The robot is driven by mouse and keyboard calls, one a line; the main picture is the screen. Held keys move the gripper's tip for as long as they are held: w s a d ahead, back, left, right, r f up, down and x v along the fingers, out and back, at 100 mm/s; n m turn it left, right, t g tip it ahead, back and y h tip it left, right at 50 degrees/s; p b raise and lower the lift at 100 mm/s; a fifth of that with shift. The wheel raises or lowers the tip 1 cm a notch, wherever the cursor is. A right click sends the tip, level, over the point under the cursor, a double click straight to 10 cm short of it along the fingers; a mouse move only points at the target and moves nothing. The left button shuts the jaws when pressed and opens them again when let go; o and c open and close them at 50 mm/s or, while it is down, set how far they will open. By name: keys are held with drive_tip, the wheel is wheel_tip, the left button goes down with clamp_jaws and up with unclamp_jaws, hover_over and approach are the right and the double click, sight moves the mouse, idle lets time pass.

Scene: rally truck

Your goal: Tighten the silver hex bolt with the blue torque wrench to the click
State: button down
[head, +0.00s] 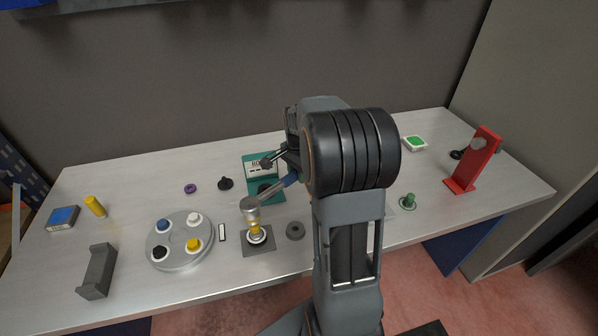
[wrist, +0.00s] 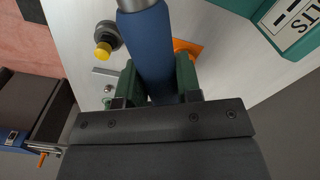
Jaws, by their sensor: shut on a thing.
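My gripper (wrist: 158,82) is shut on the blue handle of the torque wrench (wrist: 147,45), with one green finger on each side. In the head view the torque wrench (head: 282,185) reaches left and down from my gripper, which is mostly hidden behind my arm. Its round silver head sits over a yellow upright piece with a white ring at its foot, on a dark square plate (head: 249,249). I cannot make out the silver hex bolt; the wrench head may cover it. Whether the head touches the piece below is unclear.
A round tray (head: 180,262) with coloured knobs is left of the plate. A teal box (head: 262,164) stands behind. A grey bracket (head: 97,271) and red stand (head: 474,160) are farther off.

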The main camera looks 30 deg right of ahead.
drive_tip(key=shift+f+b, duration=1.9)
drive_tip(key=shift+f, duration=0.7)
drive_tip(key=shift+f+b, duration=0.6)
drive_tip(key=shift+f, duration=0.5)
idle(0.4)
idle(0.6)
drive_tip(key=c, duration=1.4)
unclamp_jaws()
clamp_jaws()
drive_tip(key=shift+s+d+m, duration=0.1)
drive_tip(key=shift+s+m, duration=1.1)
drive_tip(key=shift+s, duration=0.7)
